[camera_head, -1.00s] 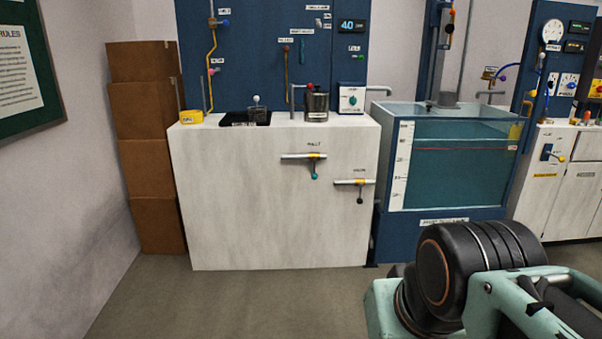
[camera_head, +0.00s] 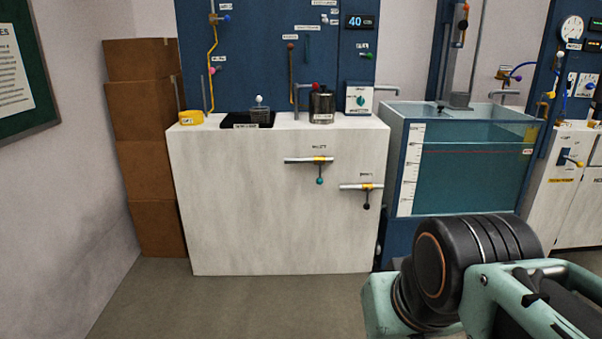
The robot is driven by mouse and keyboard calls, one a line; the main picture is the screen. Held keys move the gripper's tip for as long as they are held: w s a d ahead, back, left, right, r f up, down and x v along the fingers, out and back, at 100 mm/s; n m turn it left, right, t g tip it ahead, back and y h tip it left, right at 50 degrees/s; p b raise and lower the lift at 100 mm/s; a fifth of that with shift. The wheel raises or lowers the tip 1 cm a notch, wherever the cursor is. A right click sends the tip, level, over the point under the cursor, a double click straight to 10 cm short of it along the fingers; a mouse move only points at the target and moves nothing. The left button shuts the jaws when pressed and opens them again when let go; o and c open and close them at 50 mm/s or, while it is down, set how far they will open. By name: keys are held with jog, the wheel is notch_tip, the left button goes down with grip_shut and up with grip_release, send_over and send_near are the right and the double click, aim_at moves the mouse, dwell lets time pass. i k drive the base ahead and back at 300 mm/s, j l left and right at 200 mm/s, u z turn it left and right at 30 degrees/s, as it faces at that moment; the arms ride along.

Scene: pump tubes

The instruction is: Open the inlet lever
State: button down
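The inlet lever (camera_head: 320,180) is on the front of the white cabinet (camera_head: 245,215). It has a teal-green knob and hangs down from a yellow valve body on a short pale horizontal pipe (camera_head: 298,160). A small label above it is too blurred to read surely. A similar lever with a black knob (camera_head: 366,205) hangs down from another pipe, lower and to the right. My gripper is not in view. Only links of my arm show at the lower right, well in front of the cabinet.
A water tank (camera_head: 465,178) stands right of the white cabinet. Cardboard boxes (camera_head: 150,165) are stacked at its left. A steel pot (camera_head: 321,106) and a yellow item (camera_head: 191,117) sit on top. The floor (camera_head: 240,308) before the cabinet is clear.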

aim_at(319, 181)
jog(key=i+l+u, duration=0.1)
jog(key=i, duration=0.45)
jog(key=i+l+u, duration=0.1)
jog(key=i, duration=0.4)
jog(key=i+l+u, duration=0.1)
jog(key=i, duration=0.45)
jog(key=i+l+u, duration=0.1)
jog(key=i+l, duration=0.25)
jog(key=i, duration=0.15)
jog(key=i+l+u, duration=0.1)
jog(key=i+l, duration=0.15)
jog(key=i, duration=0.25)
jog(key=k+j, duration=0.1)
jog(key=j, duration=0.45)
jog(key=l, duration=0.25)
jog(key=i+l, duration=0.15)
jog(key=l, duration=0.15)
